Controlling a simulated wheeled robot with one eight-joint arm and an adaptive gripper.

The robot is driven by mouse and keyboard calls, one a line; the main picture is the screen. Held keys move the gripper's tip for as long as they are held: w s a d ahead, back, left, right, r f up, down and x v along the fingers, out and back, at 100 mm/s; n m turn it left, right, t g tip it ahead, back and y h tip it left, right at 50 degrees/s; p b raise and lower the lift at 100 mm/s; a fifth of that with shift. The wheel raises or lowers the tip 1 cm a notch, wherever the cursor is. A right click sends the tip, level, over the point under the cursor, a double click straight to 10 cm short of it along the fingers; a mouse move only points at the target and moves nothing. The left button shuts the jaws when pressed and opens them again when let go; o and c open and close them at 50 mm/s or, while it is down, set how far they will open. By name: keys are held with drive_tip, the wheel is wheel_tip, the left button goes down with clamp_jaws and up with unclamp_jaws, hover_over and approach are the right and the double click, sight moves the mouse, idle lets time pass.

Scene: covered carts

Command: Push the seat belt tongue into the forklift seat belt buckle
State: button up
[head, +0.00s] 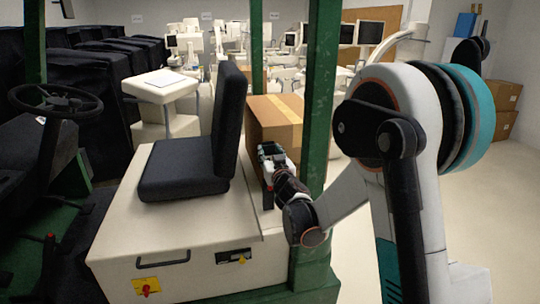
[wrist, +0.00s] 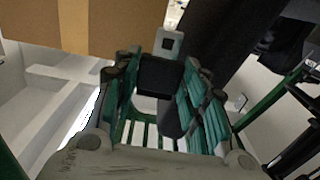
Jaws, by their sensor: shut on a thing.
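My gripper (head: 272,152) is beside the right side of the black forklift seat (head: 190,172), in front of a cardboard box. In the wrist view my gripper (wrist: 160,88) is shut on the seat belt tongue (wrist: 168,43). The tongue's black grip sits between the green-padded fingers, and its pale metal plate with a slot points away from them. A small dark upright piece with a red top (head: 268,194), which looks like the buckle, stands just below my gripper in the head view. The tongue is apart from it. I cannot make out the buckle in the wrist view.
The cardboard box (head: 277,122) stands close behind my gripper. A green post (head: 318,95) rises just right of it. The seat back (head: 230,110) stands to the left. The steering wheel (head: 56,100) is far left. Open floor (head: 490,190) lies at the right.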

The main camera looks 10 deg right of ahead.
drive_tip(key=shift+f+b, duration=0.1)
drive_tip(key=shift+b, duration=0.35)
drive_tip(key=shift+s+f+b, duration=0.1)
drive_tip(key=shift+f+b, duration=0.25)
drive_tip(key=shift+f, duration=0.05)
drive_tip(key=shift+f+b, duration=1.95)
drive_tip(key=shift+f, duration=0.5)
drive_tip(key=shift+f+b, duration=1.95)
drive_tip(key=shift+b, duration=0.05)
drive_tip(key=shift+r, duration=0.2)
drive_tip(key=shift+r+p, duration=0.45)
clamp_jaws()
drive_tip(key=shift+r, duration=0.3)
drive_tip(key=shift+r+p, duration=0.55)
drive_tip(key=shift+r, duration=0.2)
